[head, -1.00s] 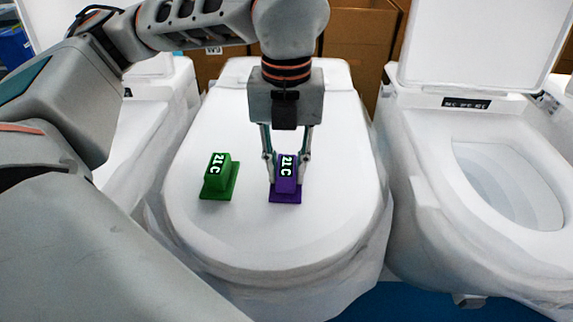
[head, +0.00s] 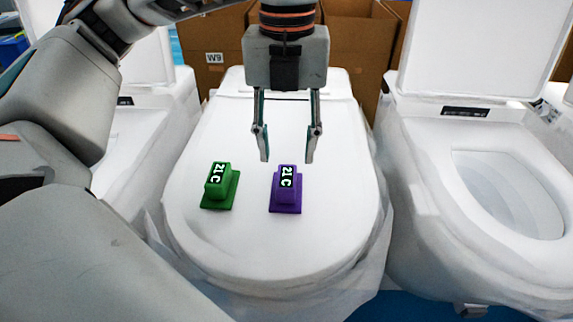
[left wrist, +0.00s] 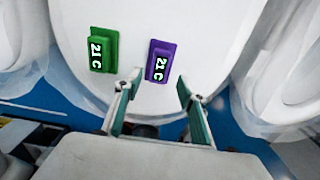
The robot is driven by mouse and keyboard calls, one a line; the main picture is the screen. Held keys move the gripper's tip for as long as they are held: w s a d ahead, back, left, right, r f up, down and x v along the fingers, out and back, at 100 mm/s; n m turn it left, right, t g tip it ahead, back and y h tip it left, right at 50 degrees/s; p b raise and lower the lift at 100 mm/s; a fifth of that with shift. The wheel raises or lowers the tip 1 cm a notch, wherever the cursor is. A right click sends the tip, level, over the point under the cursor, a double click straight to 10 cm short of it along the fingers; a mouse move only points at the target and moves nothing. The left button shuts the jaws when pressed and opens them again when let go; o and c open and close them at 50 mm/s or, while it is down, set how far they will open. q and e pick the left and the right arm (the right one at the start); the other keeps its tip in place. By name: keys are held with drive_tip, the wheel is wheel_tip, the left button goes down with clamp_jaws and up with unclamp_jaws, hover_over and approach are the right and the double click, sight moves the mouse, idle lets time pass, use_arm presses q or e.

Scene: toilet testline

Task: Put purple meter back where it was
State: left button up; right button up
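The purple meter (head: 286,190) sits on the closed white lid of the middle toilet (head: 275,245), with its "21C" display facing up. It also shows in the left wrist view (left wrist: 160,61). A green meter (head: 219,187) of the same shape sits to its left on the same lid, apart from it; it too shows in the left wrist view (left wrist: 103,50). My left gripper (head: 287,160) is open and empty, above and behind the purple meter, with its fingers spread wide and clear of it. My right gripper is not in view.
A toilet with a raised lid and open bowl (head: 505,190) stands to the right. Another white toilet (head: 150,125) stands to the left, partly hidden by my arm. Cardboard boxes (head: 355,50) stand behind. The lid around the meters is free.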

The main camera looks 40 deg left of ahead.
sight(287, 177)
use_arm(q)
wheel_tip(287, 177, up, 5)
drive_tip(key=shift+r, duration=0.1)
drive_tip(key=shift+s, duration=0.1)
idle(0.6)
